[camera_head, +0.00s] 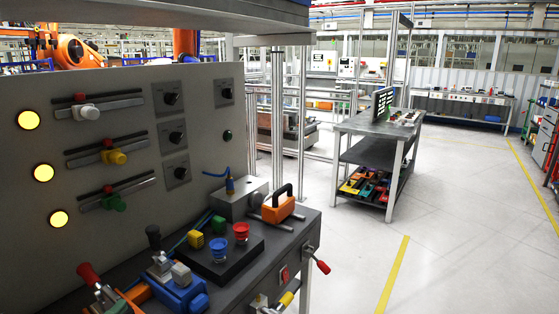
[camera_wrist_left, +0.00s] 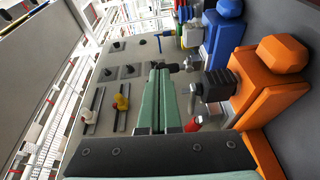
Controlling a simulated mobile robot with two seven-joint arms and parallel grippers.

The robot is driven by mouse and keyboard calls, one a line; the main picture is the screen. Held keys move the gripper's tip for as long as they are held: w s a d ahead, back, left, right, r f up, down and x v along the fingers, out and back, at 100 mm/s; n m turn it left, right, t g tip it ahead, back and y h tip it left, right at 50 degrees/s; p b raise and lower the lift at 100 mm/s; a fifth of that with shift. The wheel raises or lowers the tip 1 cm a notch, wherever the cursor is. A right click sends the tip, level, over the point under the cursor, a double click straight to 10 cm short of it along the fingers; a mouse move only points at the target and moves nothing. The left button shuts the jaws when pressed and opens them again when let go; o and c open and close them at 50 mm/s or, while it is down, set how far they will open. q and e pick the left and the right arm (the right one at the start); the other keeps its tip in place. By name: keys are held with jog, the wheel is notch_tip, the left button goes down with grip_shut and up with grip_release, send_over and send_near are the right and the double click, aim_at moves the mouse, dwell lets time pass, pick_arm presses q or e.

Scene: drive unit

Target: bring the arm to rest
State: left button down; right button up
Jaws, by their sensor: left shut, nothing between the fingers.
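My left gripper (camera_wrist_left: 159,72) shows in the left wrist view as two long pale green fingers lying together, with nothing between them. They point towards the grey control panel (camera_head: 215,120), with the bench's vises to their right in that view. An orange clamp-like block (camera_wrist_left: 262,85) and a blue one (camera_wrist_left: 222,38) sit beside the fingers. I cannot tell from the wrist view whether the fingers touch anything. In the head view I cannot make out the left gripper clearly. My right gripper is in neither view.
The panel carries three lit yellow lamps (camera_head: 43,172), sliders and black knobs. A second table (camera_head: 365,125) stands beyond; open floor lies right.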

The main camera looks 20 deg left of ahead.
pick_arm(q)
jog(key=s+d+f+m+g+h, duration=0.2)
jog(key=d+f+m+g, duration=0.4)
jog(key=d+f, duration=0.4)
jog(key=s+d+f+m+g, duration=0.3)
jog(key=s+d+m+g, duration=0.1)
jog(key=s+d+m, duration=0.25)
jog(key=s+d+f+m+g, duration=0.3)
jog(key=s+d+m+g, duration=0.15)
jog(key=d+m, duration=0.25)
jog(key=w+d+f+t, duration=0.2)
jog(key=f+t, duration=0.1)
jog(key=f, duration=0.2)
jog(key=w+d+f+t+h+p, duration=0.1)
jog(key=d+f+t, duration=0.1)
jog(key=f+t, duration=0.1)
jog(key=shift+w+f, duration=0.35)
jog(key=shift+f, duration=0.5)
jog(key=shift+m, duration=0.25)
